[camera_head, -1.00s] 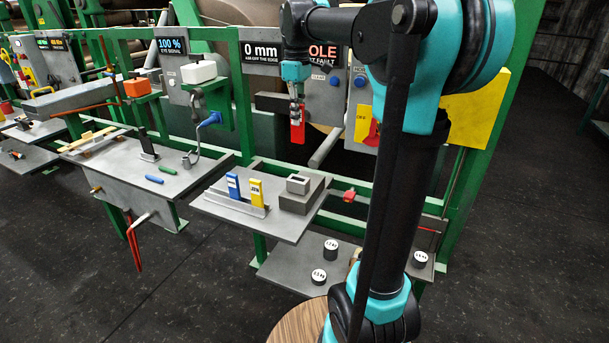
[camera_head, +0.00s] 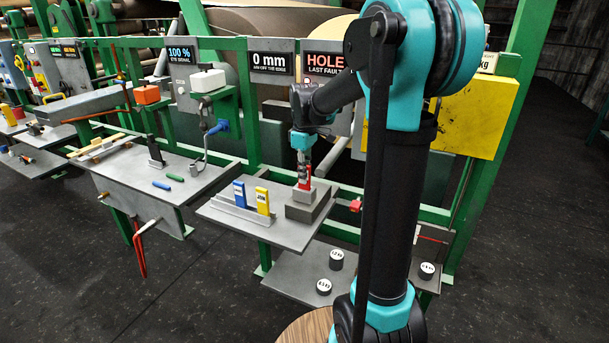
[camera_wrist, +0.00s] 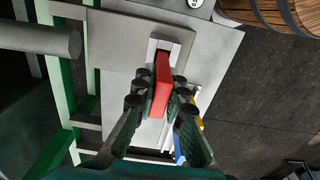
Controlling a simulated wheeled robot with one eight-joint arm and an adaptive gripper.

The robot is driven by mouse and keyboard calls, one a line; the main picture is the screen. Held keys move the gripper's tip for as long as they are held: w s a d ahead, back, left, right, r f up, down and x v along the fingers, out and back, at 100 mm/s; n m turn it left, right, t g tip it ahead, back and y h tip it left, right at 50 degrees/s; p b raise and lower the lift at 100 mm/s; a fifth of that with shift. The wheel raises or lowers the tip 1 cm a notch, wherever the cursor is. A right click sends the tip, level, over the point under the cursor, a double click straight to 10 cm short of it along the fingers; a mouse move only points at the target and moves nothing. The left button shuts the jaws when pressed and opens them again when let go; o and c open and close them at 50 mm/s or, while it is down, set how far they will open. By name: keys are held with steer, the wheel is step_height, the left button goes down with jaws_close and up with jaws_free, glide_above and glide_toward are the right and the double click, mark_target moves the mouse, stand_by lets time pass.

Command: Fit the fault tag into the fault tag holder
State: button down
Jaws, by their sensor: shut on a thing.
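The red fault tag (camera_head: 305,172) is upright between the fingers of my gripper (camera_head: 304,166). The fault tag holder (camera_head: 302,198) is a light grey block with a slot, on a darker grey base at the right of the small grey shelf. In the head view, the tag's lower end is right at the holder's top. In the wrist view, my gripper (camera_wrist: 160,101) is shut on the red tag (camera_wrist: 163,88), and the tag's far end is at the holder (camera_wrist: 153,50). Part of the dark slot shows beside it. I cannot tell how deep the tag sits.
A blue tag (camera_head: 239,194) and a yellow tag (camera_head: 262,201) stand in a grey rack left of the holder on the shelf (camera_head: 225,216). A red knob (camera_head: 355,205) is close at the right.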

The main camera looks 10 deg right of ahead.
steer(key=shift+f, duration=0.15)
steer(key=c, duration=2)
jaws_free()
steer(key=shift+f, duration=0.1)
steer(key=o, duration=0.4)
step_height(320, 180, up, 12)
steer(key=shift+r, duration=0.15)
steer(key=s+d+f+m+t, duration=0.1)
steer(key=s+f+m, duration=0.2)
steer(key=s+f, duration=0.4)
steer(key=s+d+f+m+t, duration=0.1)
steer(key=s+f+m, duration=0.3)
steer(key=s+f, duration=0.3)
steer(key=s+d+f+m+t, duration=0.2)
steer(key=s+f+m, duration=0.1)
steer(key=s+f, duration=0.5)
step_height(320, 180, down, 3)
steer(key=shift+r+m, duration=0.1)
steer(key=shift+m, duration=0.3)
